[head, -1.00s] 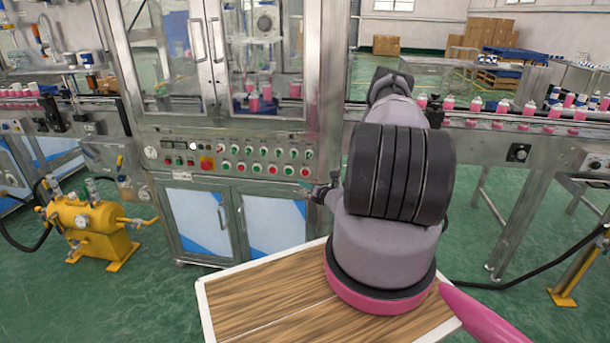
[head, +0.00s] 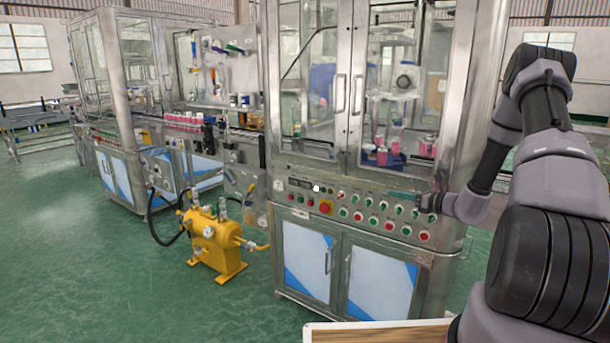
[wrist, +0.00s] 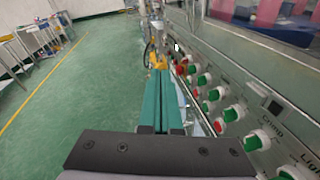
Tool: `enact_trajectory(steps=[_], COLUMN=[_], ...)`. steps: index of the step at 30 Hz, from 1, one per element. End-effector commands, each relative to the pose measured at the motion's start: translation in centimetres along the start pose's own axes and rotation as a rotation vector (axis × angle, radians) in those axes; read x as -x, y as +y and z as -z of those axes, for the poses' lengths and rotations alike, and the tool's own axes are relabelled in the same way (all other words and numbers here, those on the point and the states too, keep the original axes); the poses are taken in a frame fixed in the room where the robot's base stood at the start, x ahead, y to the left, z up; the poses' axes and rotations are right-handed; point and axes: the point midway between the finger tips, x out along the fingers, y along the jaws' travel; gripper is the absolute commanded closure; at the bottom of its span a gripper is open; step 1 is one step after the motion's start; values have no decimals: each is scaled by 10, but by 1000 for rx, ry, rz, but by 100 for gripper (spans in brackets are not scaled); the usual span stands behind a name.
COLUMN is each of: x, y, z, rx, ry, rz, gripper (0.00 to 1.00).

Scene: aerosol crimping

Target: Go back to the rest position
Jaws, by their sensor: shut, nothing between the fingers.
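My gripper (head: 396,194) reaches in from the right in front of the crimping machine's control panel (head: 330,199). Its teal fingers lie together with nothing between them, as the wrist view also shows (wrist: 158,80). In the wrist view the row of green and red knobs (wrist: 231,115) runs close along the right of the fingers. Whether the fingers touch the panel I cannot tell. My arm is raised and bent on the right side of the head view.
A yellow pump unit (head: 213,240) stands on the green floor left of the machine cabinet (head: 306,262). A wooden-topped surface (head: 380,333) shows at the bottom edge. Pink cans (head: 184,119) stand on the line at left. The floor at left is open.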

Motion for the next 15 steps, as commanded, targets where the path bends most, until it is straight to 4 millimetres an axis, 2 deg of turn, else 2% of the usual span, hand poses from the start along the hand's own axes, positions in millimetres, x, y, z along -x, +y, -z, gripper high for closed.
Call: enact_trajectory(steps=[1, 6, 11, 15], x=[-4, -2, 15, 38], y=[21, 93, 158, 209], z=[-26, -83, -122, -148], rx=[79, 334, 586, 814], ry=[31, 149, 263, 363], rz=[-63, -261, -420, -537], gripper=[100, 100, 100, 100])
